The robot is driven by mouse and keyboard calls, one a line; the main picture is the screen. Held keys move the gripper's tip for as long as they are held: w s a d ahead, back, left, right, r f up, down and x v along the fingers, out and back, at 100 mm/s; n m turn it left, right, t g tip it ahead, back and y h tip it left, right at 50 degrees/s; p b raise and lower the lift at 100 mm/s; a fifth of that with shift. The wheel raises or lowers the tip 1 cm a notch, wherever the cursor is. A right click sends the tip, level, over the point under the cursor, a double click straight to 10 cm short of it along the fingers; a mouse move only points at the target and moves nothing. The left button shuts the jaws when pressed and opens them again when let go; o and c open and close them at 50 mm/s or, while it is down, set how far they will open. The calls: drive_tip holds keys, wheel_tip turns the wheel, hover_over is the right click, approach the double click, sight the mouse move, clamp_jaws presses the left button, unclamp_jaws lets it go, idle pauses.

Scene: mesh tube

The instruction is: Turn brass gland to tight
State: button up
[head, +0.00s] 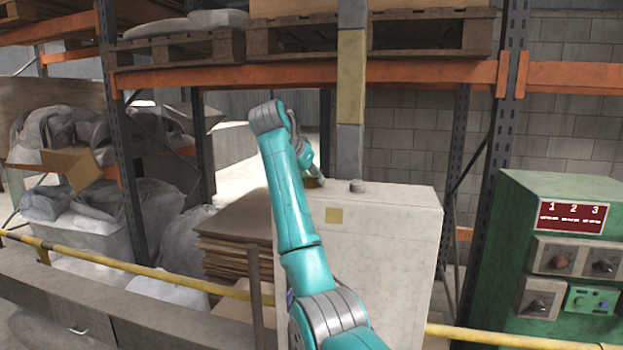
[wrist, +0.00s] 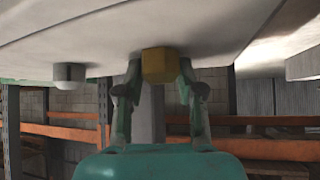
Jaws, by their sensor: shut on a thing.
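The brass gland (wrist: 158,64) is a yellow hex fitting on the top of the pale cabinet (head: 390,245). In the wrist view it stands out from the cabinet's surface, between the two fingers of my gripper (wrist: 159,74). The gripper is shut on it, one finger on each side. In the head view my teal arm hides most of the gripper, and only a sliver of the gland shows beside it. Whether the gland is tight cannot be told from these views.
A grey round fitting (head: 357,186) stands on the cabinet top to the right; the wrist view shows it at left (wrist: 69,75). A grey and yellow post (head: 350,100) rises behind.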

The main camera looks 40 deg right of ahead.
drive_tip(key=m+g, duration=0.4)
drive_tip(key=m, duration=0.1)
drive_tip(key=shift+h, duration=0.3)
drive_tip(key=shift+m, duration=0.4)
drive_tip(key=o, duration=1.1)
drive_tip(key=shift+o, duration=0.2)
drive_tip(key=v, duration=1.2)
drive_tip(key=shift+w, duration=0.2)
